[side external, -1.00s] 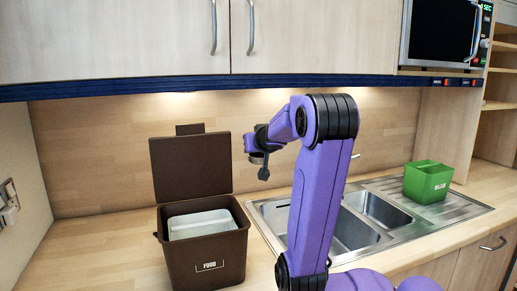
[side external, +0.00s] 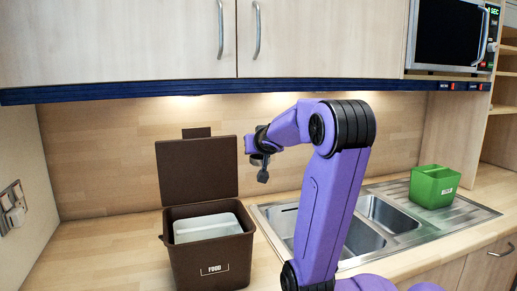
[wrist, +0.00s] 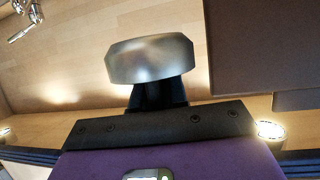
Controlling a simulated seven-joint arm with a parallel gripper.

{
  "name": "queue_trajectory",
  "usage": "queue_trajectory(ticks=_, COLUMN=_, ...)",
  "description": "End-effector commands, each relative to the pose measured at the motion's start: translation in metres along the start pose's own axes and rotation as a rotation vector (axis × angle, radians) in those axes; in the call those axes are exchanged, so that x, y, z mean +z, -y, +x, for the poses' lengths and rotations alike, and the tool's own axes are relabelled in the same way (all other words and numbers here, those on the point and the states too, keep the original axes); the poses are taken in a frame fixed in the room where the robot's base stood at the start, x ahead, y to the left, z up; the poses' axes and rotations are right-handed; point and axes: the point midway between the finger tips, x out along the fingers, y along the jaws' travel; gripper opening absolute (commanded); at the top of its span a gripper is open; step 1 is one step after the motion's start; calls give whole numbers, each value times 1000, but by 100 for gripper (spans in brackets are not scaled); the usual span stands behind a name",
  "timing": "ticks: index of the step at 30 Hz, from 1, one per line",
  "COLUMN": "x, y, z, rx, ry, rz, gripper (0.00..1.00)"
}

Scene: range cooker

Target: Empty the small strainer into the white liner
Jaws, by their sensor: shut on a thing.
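The small strainer shows in the wrist view as a rounded grey metal bowl (wrist: 150,60). My gripper (wrist: 157,92) is shut on it, with the dark fingers at its near edge. Its contents cannot be seen. In the side external view my gripper (side external: 257,155) is in the air, right of the raised lid and above the level of the bin's rim. The strainer is very small and partly hidden there. The white liner (side external: 207,227) sits inside the brown FOOD bin (side external: 212,262) on the counter, left of my gripper.
The bin's brown lid (side external: 198,172) stands open behind the liner, close to my gripper's left. A steel double sink (side external: 365,238) lies to the right, with a green caddy (side external: 434,187) on its drainer. Wall cabinets (side external: 320,40) hang above. Counter left of the bin is clear.

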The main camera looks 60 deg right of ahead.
Motion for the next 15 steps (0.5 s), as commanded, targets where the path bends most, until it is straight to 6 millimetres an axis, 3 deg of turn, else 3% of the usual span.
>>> queue_trajectory(ticks=8, x=-1, y=9, z=-7, rx=11, ry=-1, rz=4, gripper=0)
queue_trajectory(ticks=15, x=8, y=50, z=-28, rx=17, ry=1, rz=3, gripper=0)
